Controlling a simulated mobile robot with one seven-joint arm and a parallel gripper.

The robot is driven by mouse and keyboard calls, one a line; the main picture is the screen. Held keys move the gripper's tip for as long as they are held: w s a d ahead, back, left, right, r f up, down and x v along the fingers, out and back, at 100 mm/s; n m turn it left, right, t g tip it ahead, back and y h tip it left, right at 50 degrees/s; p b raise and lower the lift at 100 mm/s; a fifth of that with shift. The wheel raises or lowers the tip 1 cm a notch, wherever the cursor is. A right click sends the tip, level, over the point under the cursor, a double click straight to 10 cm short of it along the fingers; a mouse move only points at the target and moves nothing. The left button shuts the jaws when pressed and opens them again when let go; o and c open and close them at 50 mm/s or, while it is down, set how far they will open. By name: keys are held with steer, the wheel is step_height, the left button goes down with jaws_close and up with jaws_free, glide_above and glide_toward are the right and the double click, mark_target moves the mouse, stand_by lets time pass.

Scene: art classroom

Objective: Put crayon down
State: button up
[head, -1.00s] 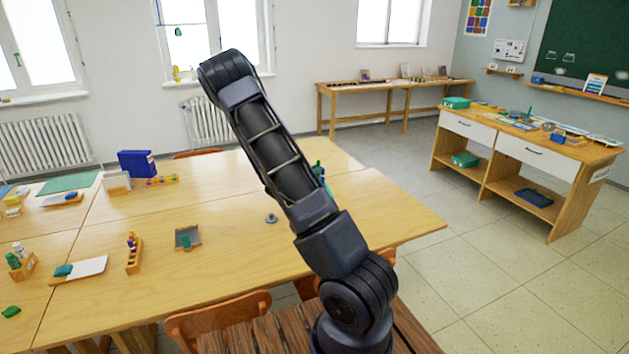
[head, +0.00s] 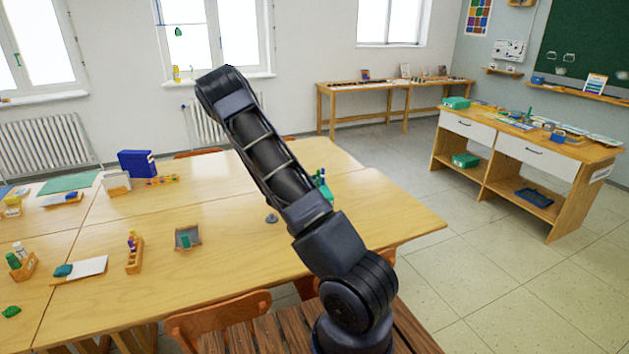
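My arm crosses the middle of the head view, its upper joint raised over the wooden table (head: 90,300). My gripper is not in view; the arm hides whatever is behind it. I cannot make out a crayon for certain. A small wooden holder (head: 135,262) with upright purple and yellow pieces stands on the table left of the arm. Right of it lies a small grey tray (head: 188,238) with a green piece in it. A green-teal thing (head: 325,187) shows partly behind my arm's right edge; I cannot tell whether it stands on the table.
A small grey object (head: 271,218) lies just left of the arm. A blue box (head: 137,163) stands at the table's back. A white board with a teal block (head: 64,270) lies at left. A wooden chair (head: 222,318) is at the near edge. The table's right end is clear.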

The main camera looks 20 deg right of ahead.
steer(key=shift+o, duration=1.4)
steer(key=shift+r, duration=0.15)
steer(key=v, duration=1.2)
steer(key=s+d+r+m+g+y, duration=0.25)
steer(key=s+r+m+g, duration=0.25)
steer(key=s+r+m, duration=0.3)
steer(key=s+d+r+m+g+y, duration=0.2)
steer(key=s+r+m+g+y, duration=0.3)
steer(key=s, duration=0.4)
steer(key=s+a+r+m+t+y, duration=0.3)
steer(key=s+a+r+m+y, duration=0.1)
steer(key=s+r, duration=0.3)
steer(key=s+a+r+m+t+y, duration=0.3)
steer(key=s+a+r+m, duration=0.3)
steer(key=s, duration=0.5)
steer(key=shift+a+r+y, duration=0.6)
steer(key=shift+r+y, duration=0.15)
